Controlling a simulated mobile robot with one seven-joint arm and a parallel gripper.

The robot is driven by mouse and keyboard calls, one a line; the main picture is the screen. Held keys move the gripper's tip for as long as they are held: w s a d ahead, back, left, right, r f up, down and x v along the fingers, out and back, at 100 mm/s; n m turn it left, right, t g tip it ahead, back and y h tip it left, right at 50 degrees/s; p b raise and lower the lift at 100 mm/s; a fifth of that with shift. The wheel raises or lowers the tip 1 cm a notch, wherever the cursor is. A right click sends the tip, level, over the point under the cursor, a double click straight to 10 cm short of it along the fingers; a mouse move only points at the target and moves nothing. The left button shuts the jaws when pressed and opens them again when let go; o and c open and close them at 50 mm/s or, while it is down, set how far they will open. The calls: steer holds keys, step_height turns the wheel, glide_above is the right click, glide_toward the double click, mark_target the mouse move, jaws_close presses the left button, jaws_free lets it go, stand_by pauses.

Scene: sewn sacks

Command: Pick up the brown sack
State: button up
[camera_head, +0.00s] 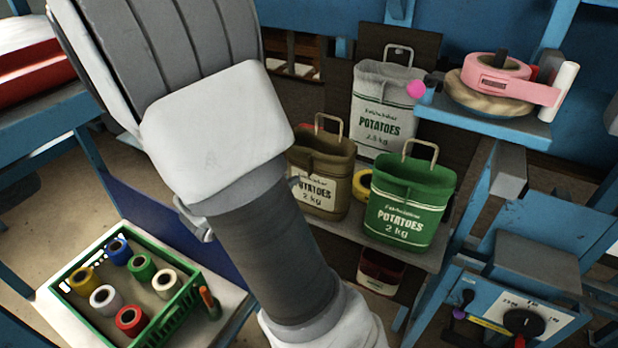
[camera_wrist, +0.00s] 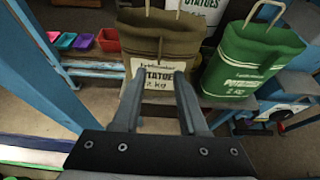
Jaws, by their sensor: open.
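The brown sack (camera_head: 321,176) stands upright on a grey shelf, with a beige loop handle on top and a white potato label on its front. In the head view my arm covers part of its left side. In the wrist view the brown sack (camera_wrist: 158,45) is straight ahead, and my gripper (camera_wrist: 160,75) points at its label. The two fingers are apart with nothing between them, and their tips overlap the label in the picture. I cannot tell whether they touch it. The handle (camera_wrist: 166,10) is above the fingertips.
A green sack (camera_head: 410,203) stands close on the right, and a grey-white sack (camera_head: 383,108) stands behind. A yellow roll (camera_head: 362,184) sits between the brown and green sacks. A blue shelf (camera_head: 480,125) with pink tape is at right. A green crate (camera_head: 185,305) of spools is lower left.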

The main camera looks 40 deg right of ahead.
mark_target(306, 164)
steer(key=x, duration=1.1)
steer(key=shift+b, duration=0.45)
steer(key=shift+r, duration=0.1)
jaws_close()
stand_by(0.6)
steer(key=shift+d+r, duration=0.1)
steer(key=shift+r, duration=0.05)
